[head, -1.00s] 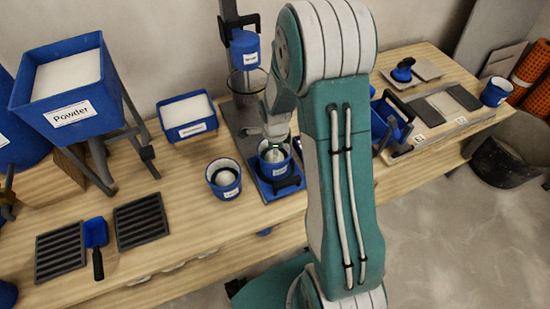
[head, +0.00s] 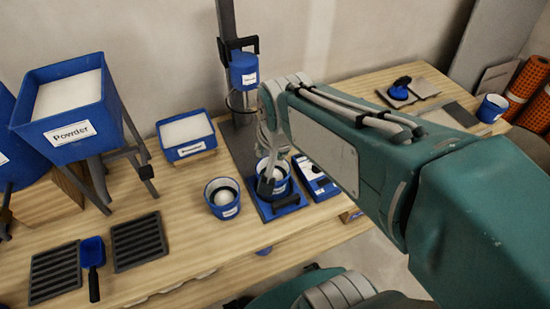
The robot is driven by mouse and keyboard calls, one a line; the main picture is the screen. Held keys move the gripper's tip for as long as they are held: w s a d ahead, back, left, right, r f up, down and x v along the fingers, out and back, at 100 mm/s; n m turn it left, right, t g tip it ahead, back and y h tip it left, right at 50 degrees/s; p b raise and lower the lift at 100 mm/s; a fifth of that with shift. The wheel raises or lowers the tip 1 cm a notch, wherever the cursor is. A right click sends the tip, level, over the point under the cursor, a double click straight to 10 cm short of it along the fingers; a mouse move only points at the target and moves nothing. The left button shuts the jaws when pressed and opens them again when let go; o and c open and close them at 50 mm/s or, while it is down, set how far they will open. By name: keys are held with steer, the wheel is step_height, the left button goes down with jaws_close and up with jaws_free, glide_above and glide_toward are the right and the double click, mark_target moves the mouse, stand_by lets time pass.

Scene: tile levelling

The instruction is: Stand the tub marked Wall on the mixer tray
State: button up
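A blue tub (head: 281,187) with pale contents stands upright on the blue mixer tray (head: 297,206), below and in front of the mixer head (head: 243,70). A second blue tub (head: 223,199) with a pale round content stands on the bench just left of the tray. Both tubs carry white labels too small to read, so I cannot tell which is marked Wall. My arm reaches in from the right, and my gripper (head: 266,184) hangs down at the tub on the tray. Its fingers are small and partly hidden, so I cannot tell whether they hold the tub's rim.
The Powder hopper (head: 68,108) stands on legs at left, with a labelled blue bin (head: 186,137) beside it. A blue scoop (head: 92,255) lies between two dark ribbed pads. A blue labelled case (head: 316,179) sits right of the tray. Another tub (head: 492,108) stands far right.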

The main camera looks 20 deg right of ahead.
steer(key=s+a+r+n+t, duration=0.1)
steer(key=s+r+n, duration=0.2)
steer(key=s+n, duration=0.3)
steer(key=shift+s+a+r, duration=0.3)
steer(key=shift+s+r, duration=0.05)
steer(key=shift+s, duration=0.45)
stand_by(0.4)
